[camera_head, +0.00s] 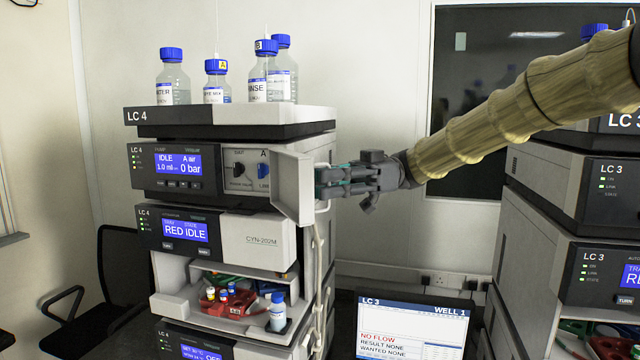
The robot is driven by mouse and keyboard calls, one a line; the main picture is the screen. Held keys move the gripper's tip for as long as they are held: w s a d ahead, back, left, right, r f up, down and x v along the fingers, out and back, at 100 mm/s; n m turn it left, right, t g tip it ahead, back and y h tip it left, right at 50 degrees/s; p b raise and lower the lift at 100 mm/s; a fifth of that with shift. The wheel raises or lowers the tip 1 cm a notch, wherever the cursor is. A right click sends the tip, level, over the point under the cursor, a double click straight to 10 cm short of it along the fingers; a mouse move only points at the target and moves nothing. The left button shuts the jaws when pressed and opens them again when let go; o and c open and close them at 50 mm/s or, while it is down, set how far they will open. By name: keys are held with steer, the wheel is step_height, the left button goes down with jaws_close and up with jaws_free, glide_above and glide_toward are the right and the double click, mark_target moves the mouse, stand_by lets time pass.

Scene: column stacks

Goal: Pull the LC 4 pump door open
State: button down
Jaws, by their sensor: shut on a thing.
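The LC 4 stack (138,116) stands left of centre, with its name on the top tray. Its pump module (150,182) shows a blue display reading IDLE and 0 bar. The pale pump door (290,190) stands swung out at the module's right side. A valve knob and a blue part marked A show beside it, uncovered. My gripper (326,182) comes in from the right and is shut on the door handle (322,205) at the door's right edge. The fingers hide part of the handle.
Several blue-capped bottles (172,90) stand on the top tray. Below the pump is a module reading RED IDLE (186,232), then an open bay with vials (225,295). A monitor (412,325) stands low in front. The LC 3 stack (545,185) is at right.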

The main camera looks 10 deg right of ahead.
steer(key=c, duration=2)
jaws_free()
steer(key=shift+d, duration=0.1)
steer(key=shift+o, duration=0.5)
steer(key=shift+w, duration=0.1)
steer(key=v, duration=1.2)
